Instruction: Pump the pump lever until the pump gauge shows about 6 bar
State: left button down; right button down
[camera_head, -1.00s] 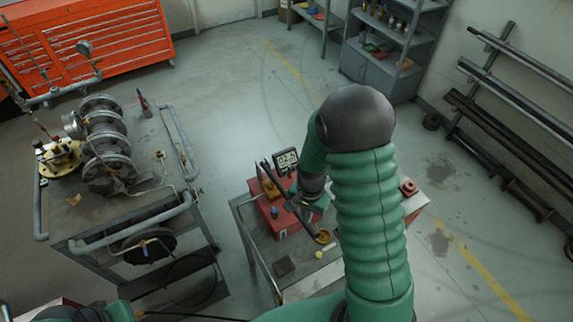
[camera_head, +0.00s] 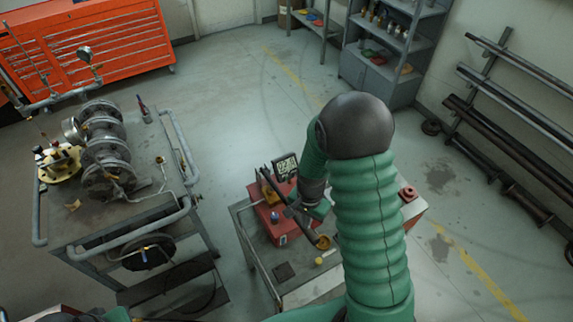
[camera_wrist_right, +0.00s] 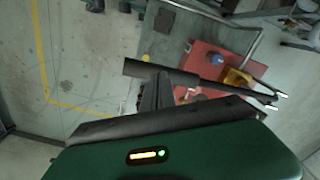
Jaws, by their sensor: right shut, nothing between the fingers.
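The red pump (camera_head: 283,230) stands on a small grey cart; it also shows in the right wrist view (camera_wrist_right: 205,62). Its dark pump lever (camera_head: 276,187) runs slantwise over it, and in the wrist view the lever (camera_wrist_right: 215,84) crosses above the red body. The pump gauge (camera_head: 285,165) is a small digital display behind the pump; its digits are too small to read surely. My right gripper (camera_head: 296,209) is shut and empty at the lever. In the wrist view its dark fingers (camera_wrist_right: 158,88) are close to the lever; contact is unclear. My left gripper is out of view.
A bench with a flanged gate valve (camera_head: 105,150) and pipes stands at the left. A red tool cabinet (camera_head: 85,45) and grey shelves (camera_head: 385,75) stand behind. A pipe rack (camera_head: 510,125) is on the right wall. Floor between bench and cart is clear.

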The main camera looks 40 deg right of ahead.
notch_tip(320, 180, down, 12)
jog(key=b, duration=0.9)
jog(key=shift+f, duration=0.15)
notch_tip(320, 180, up, 13)
jog(key=p, duration=1.1)
jog(key=shift+p, duration=0.3)
jog(key=shift+s+f+b, duration=0.1)
jog(key=shift+f+b, duration=0.2)
jog(key=shift+f, duration=0.1)
jog(key=shift+f+b, duration=2.1)
jog(key=shift+f, duration=0.55)
jog(key=shift+r, duration=0.2)
